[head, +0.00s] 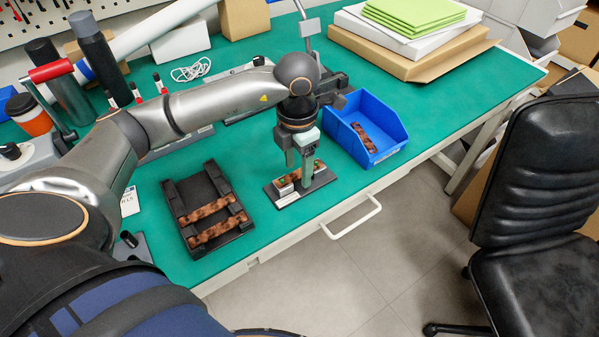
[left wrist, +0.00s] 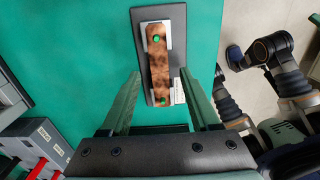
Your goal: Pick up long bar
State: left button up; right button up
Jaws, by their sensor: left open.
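Copper bars lie in three places. One copper bar (head: 317,167) lies on a dark plate fixture (head: 323,180) near the table's front edge. It also shows in the left wrist view (left wrist: 158,65), held in light end brackets with a green dot near each end. Two long copper bars (head: 207,210) lie across a black rack (head: 184,192) to the left. My left gripper (head: 299,178) points down over the fixture with its fingers apart and empty. The fingers partly hide the bar in the head view. My right gripper is not seen.
A blue bin (head: 386,132) with copper pieces (head: 364,137) stands right of the fixture. Behind it, a cardboard box (head: 400,66) carries white and green sheets. Bottles and a cup crowd the left. Green table (head: 262,235) is bare between rack and fixture.

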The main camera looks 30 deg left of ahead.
pick_arm(q)
grip_shut()
dwell(0.5)
